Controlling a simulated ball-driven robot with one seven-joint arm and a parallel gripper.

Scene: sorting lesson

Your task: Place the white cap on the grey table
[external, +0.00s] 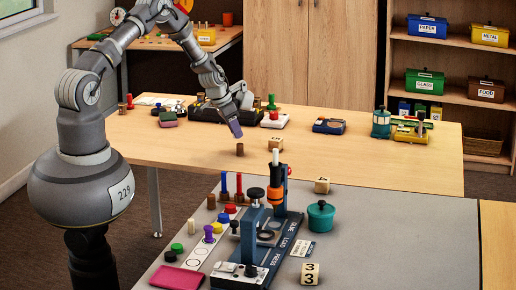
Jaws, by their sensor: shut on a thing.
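My gripper (234,127) hangs above the wooden table, over and a little left of a small brown cylinder (240,150). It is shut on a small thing. Its tip looks dark purple, and I cannot make out what the held thing is. I cannot pick out the white cap with certainty. The grey table (410,235) is in the foreground. A small cream cylinder (164,229) stands at its left side, near green, black, purple, yellow and red round pieces.
A blue press (255,225) with an orange and black post stands mid grey table. The grey table's right part is clear. Several stamps and trays line the wooden table's back edge.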

